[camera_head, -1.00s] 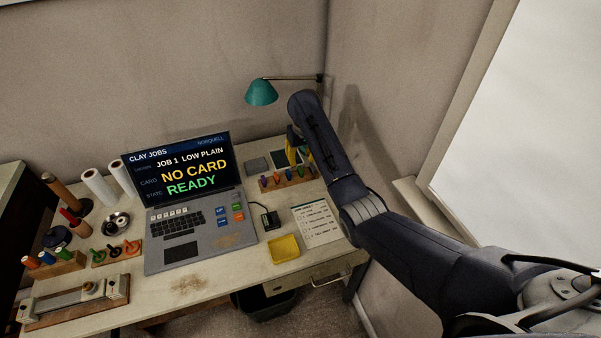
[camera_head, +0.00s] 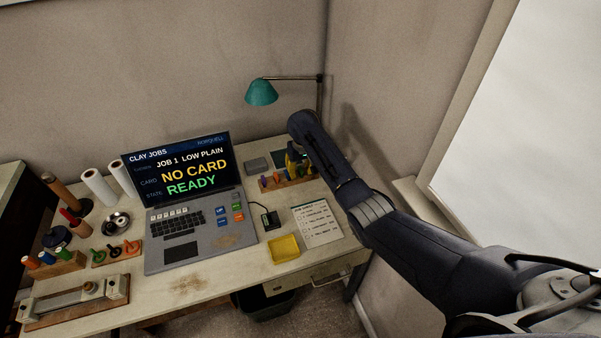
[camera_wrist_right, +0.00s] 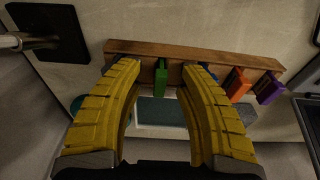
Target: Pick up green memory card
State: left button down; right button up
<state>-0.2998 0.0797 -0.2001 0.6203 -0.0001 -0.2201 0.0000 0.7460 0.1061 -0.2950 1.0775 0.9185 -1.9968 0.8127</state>
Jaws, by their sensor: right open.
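The green memory card (camera_wrist_right: 160,78) stands upright in a slot of the wooden rack (camera_wrist_right: 207,61) in the right wrist view. My right gripper (camera_wrist_right: 161,70) has its yellow fingers open, one on each side of the green card, with visible gaps. It also shows in the camera_head view (camera_head: 293,159), just over the rack (camera_head: 295,182) at the back right of the desk. Blue, orange and purple cards stand in the same rack; the blue one is partly hidden by a finger. I cannot make out the green card in the camera_head view. My left gripper is not in view.
A laptop (camera_head: 195,226) reading "NO CARD" stands left of the rack. A small black card reader (camera_head: 265,217), a yellow tray (camera_head: 284,248) and a printed sheet (camera_head: 317,224) lie in front. A teal lamp (camera_head: 261,92) hangs above the rack.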

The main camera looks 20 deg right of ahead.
jog(key=shift+c, duration=0.5)
grip_shut()
jog(key=shift+r, duration=0.1)
